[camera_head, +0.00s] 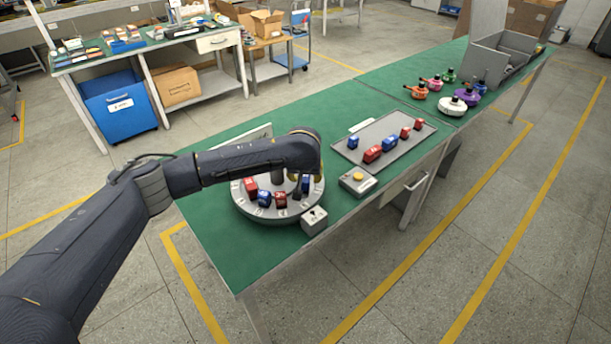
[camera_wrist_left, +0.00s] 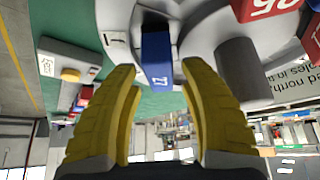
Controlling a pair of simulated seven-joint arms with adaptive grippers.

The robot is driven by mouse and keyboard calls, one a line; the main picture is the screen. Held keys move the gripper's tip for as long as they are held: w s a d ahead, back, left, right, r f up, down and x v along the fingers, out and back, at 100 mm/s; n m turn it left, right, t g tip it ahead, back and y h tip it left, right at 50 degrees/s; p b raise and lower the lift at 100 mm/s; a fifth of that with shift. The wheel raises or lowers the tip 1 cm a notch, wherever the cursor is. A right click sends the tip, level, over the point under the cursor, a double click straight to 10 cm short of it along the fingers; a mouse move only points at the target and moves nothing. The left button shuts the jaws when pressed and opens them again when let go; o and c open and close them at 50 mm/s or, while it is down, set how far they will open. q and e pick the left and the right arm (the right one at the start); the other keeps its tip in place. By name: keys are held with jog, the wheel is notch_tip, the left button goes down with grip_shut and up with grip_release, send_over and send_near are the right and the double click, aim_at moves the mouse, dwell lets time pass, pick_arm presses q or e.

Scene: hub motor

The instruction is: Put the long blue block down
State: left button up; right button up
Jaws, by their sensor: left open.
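A long blue block (camera_wrist_left: 157,58) with a white number shows in the left wrist view, standing at the rim of the grey round dial (camera_wrist_left: 195,25). The head view shows a blue block (camera_head: 305,184) at the right side of the same dial (camera_head: 262,211). My left gripper (camera_wrist_left: 160,68) is open, its yellow fingers on either side of the blue block with visible gaps. In the head view my left gripper (camera_head: 312,181) is mostly hidden behind its own wrist. My right gripper is not in view.
Red blocks (camera_head: 280,200) and another blue block stand on the dial. A white cube (camera_head: 314,220) and a box with a yellow button (camera_head: 358,180) are close by. A grey tray (camera_head: 400,146) with several red and blue blocks lies to the right. Green tabletop (camera_head: 215,240) is clear at front left.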

pick_arm(q)
jog(key=v, duration=1.1)
jog(key=shift+s+r, duration=0.15)
jog(key=shift+r, duration=0.1)
dwell(1.5)
